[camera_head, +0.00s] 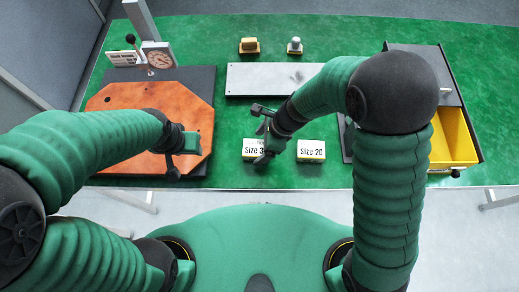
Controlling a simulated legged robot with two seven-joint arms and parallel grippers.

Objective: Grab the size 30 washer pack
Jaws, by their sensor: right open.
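The size 30 washer pack (250,151) is a small box with a white label reading "Size 3", the rest of the number hidden, near the front edge of the green table. My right gripper (259,135) is open right at this pack, with one finger covering the right part of its label. I cannot tell whether the finger touches it. A similar pack labelled "Size 20" (311,150) stands just to the right. My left gripper (177,160) hangs over the orange board; its jaw opening does not show clearly.
The orange octagonal board (130,110) with a dial gauge (158,57) behind it fills the left.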

